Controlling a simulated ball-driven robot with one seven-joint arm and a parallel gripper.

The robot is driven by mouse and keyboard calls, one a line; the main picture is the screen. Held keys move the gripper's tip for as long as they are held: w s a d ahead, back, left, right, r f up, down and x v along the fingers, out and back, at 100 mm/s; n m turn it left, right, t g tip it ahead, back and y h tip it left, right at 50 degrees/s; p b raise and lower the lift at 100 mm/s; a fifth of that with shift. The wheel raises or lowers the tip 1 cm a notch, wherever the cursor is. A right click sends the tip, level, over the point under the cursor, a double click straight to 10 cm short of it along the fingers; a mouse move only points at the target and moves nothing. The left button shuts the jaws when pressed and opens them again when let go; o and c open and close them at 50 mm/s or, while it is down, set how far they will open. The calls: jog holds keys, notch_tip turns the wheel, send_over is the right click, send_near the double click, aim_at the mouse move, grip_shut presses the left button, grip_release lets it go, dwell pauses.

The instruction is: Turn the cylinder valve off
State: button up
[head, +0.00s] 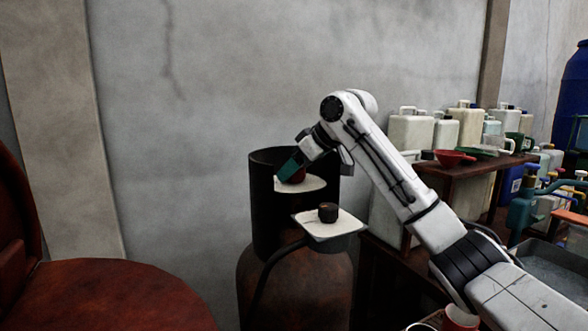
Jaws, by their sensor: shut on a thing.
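The cylinder (295,285) is a dark, rusty body standing against the wall, with a black open collar (265,220) around its top. Inside the collar, a small red valve knob (298,176) shows above a pale plate, mostly hidden by my gripper. My gripper (290,172), with a teal finger in sight, reaches down into the collar and is shut on the red valve knob. The far finger and the knob's underside are hidden.
A dark knob with an orange mark (328,212) sits on a white plate (340,226) in front of the collar. A rusty red vat (120,295) stands at left. A wooden shelf (470,172) crowded with canisters (411,130) and a red funnel (452,158) stands right.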

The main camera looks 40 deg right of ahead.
jog(key=shift+a+m+h, duration=0.1)
jog(key=shift+m+h, duration=0.2)
jog(key=shift+m, duration=0.1)
jog(key=m+h+p, duration=0.2)
jog(key=shift+r+m, duration=0.1)
jog(key=shift+m, duration=0.2)
jog(key=m+h+p, duration=0.4)
jog(key=m, duration=0.1)
jog(key=shift+r+m+g+p, duration=0.1)
jog(key=shift+m+g+p, duration=0.2)
jog(key=shift+g+p, duration=0.1)
jog(key=m+g+h+p, duration=0.2)
jog(key=m+p, duration=0.1)
jog(key=m, duration=0.1)
jog(key=shift+h+p, duration=0.35)
jog(key=shift+h, duration=0.05)
jog(key=shift+m+g+h+p, duration=0.5)
jog(key=shift+m+g, duration=0.35)
jog(key=shift+m, duration=0.4)
jog(key=shift+m+g+h+p, duration=0.3)
jog(key=shift+m+g+p, duration=0.45)
jog(key=shift+m, duration=0.5)
jog(key=o, duration=1)
jog(key=shift+d, duration=0.2)
